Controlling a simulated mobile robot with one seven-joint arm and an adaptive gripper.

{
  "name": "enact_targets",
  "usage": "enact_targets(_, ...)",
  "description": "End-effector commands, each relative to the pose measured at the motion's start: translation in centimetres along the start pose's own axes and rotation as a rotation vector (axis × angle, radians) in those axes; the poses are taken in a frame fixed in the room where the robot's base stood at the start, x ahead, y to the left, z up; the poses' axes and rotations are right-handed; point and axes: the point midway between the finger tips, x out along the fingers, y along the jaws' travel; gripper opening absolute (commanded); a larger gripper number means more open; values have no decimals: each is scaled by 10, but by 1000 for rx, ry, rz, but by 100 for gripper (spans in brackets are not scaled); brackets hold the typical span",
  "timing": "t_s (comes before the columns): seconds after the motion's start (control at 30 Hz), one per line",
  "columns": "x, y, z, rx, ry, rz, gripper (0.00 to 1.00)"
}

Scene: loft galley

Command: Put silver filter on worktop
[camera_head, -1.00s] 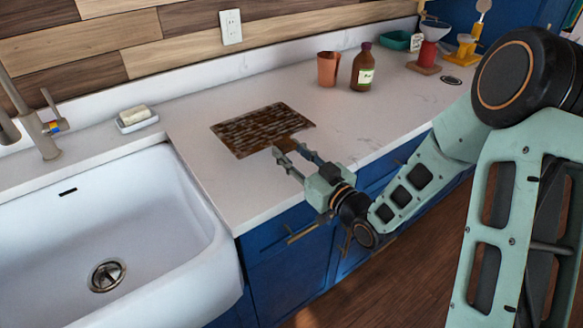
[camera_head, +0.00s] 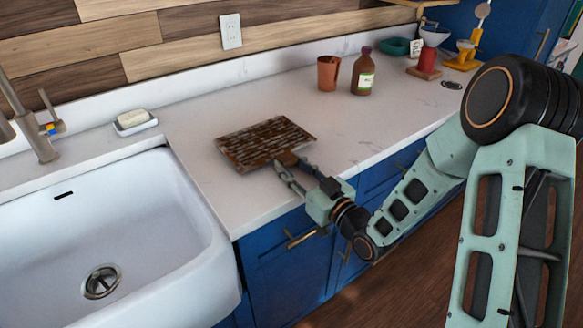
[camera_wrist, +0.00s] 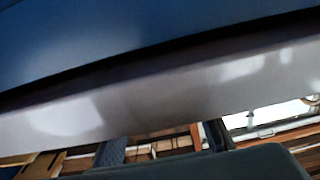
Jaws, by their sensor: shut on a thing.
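A flat rectangular slatted panel (camera_head: 262,141) with a short tab on its near side is over the worktop (camera_head: 205,185). It looks dark brown and mottled, not silver; I see no other clear candidate for the silver filter. My gripper (camera_head: 291,167) is shut on the tab from the front edge of the worktop. The panel looks slightly tilted, its near left edge showing; I cannot tell whether any edge touches the worktop. In the wrist view my fingers (camera_wrist: 163,145) show at the bottom, and what lies between them is unclear.
A white sink (camera_head: 110,225) is at the left, with a soap dish (camera_head: 135,127) behind it. A copper cup (camera_head: 328,73) and a brown bottle (camera_head: 362,75) stand beyond the panel. A red stand with a pale cone (camera_head: 428,58) is farther right. The worktop's middle right is clear.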

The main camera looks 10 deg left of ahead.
Motion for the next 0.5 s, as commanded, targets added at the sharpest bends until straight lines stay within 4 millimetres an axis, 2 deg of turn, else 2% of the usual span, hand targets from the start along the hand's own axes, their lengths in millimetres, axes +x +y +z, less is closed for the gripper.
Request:
enact_targets(0.03, -2, 0, 9, 2, -14, 1, 3)
enact_targets(0.27, -3, -1, 15, 4, -23, 1, 3)
enact_targets(0.3, -4, -1, 16, 5, -26, 1, 34)
enact_targets(0.43, -4, -1, 18, 5, -28, 1, 49)
enact_targets(0.5, -4, -1, 18, 4, -28, 0, 49)
